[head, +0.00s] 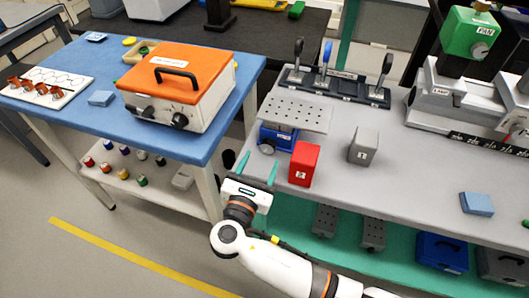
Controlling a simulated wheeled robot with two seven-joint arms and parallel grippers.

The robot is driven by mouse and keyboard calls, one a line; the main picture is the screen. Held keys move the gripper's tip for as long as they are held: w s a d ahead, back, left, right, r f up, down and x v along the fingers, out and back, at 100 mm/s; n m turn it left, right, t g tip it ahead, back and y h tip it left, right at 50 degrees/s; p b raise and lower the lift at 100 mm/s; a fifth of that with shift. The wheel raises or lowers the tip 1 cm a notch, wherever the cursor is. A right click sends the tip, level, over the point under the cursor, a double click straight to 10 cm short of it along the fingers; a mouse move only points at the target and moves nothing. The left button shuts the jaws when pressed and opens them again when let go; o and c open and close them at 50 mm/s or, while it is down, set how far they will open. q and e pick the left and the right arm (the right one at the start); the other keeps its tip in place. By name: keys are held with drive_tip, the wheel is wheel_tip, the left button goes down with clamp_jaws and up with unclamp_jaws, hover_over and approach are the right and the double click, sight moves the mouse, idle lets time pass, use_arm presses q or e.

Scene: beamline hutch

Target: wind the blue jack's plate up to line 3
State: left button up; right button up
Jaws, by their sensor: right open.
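The blue jack (278,138) stands near the left front edge of the grey bench. Its perforated grey plate (295,113) lies flat on top and hides much of the jack's body. A dark round knob (267,149) shows on the jack's front left side. I cannot make out a numbered line on the jack. My right gripper (257,167) is open and empty, with its two green fingertips just in front of the knob, apparently apart from it. My left gripper is not in view.
A red block (304,164) stands close right of the jack, and a grey block (364,146) stands farther right. A tool rack (330,88) stands behind the plate. The blue table (215,143) with an orange-lidded box (180,82) is to the left.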

sight(267, 148)
drive_tip(key=shift+x, duration=1.95)
drive_tip(key=c, duration=1)
drive_tip(key=shift+f, duration=0.1)
drive_tip(key=m+b, duration=0.1)
drive_tip(key=m, duration=0.2)
drive_tip(key=shift+m+b, duration=0.65)
drive_tip(key=shift+m, duration=0.95)
